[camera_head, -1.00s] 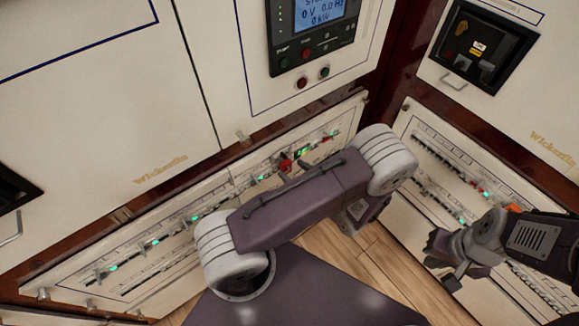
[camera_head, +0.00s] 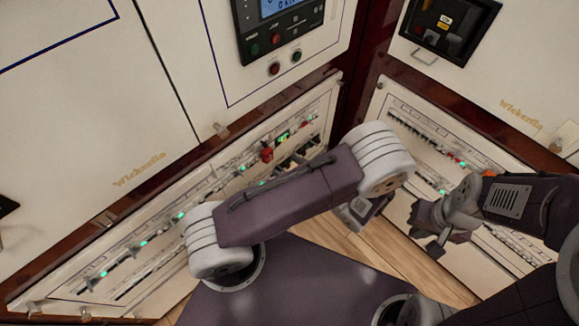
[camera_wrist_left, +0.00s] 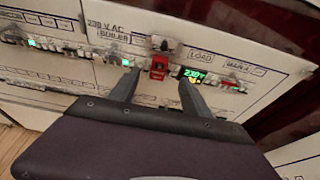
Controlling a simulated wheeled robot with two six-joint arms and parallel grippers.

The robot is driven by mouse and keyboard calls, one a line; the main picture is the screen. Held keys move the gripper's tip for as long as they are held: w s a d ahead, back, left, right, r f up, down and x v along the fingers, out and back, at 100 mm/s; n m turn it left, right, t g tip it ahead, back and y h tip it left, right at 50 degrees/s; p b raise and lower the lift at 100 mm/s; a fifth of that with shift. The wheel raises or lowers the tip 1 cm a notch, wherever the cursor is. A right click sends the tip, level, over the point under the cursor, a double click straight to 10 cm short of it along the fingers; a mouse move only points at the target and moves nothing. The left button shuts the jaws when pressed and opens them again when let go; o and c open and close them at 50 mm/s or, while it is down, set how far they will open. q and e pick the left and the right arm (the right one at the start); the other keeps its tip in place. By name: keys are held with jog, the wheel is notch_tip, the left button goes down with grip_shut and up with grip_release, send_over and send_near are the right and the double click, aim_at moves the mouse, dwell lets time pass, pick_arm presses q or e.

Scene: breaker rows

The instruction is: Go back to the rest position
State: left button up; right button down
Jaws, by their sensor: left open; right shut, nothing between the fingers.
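My left gripper (camera_wrist_left: 160,80) is open and empty in the left wrist view, its two fingers spread toward the breaker panel. A red breaker (camera_wrist_left: 159,67) shows between the fingertips, beyond them and not gripped. My right gripper (camera_head: 428,232) is shut and empty at the right of the head view, in front of the right-hand breaker panel (camera_head: 400,108). The red breaker also shows in the head view (camera_head: 267,153).
The left-hand breaker panel (camera_head: 215,178) holds rows of switches with green lights. A control unit (camera_head: 275,35) with red and green buttons sits above it. A black inset device (camera_head: 450,25) is at upper right. Wooden floor (camera_head: 390,262) shows between the panels.

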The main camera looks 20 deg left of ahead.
dwell(0.5)
pick_arm(q)
jog(key=s+a+r+n+g+h+p, duration=0.2)
jog(key=s+r+n+g+h+p, duration=0.45)
jog(key=s+n+g, duration=0.5)
jog(key=w+d+r+n+t+h+p, duration=0.2)
jog(key=w+r+n+t+h, duration=0.3)
jog(key=n, duration=0.6)
notch_tip(320, 180, up, 3)
jog(key=shift+d+f+t+h+p, duration=0.1)
jog(key=shift+d+t+h+p, duration=0.2)
jog(key=shift+t+h, duration=0.7)
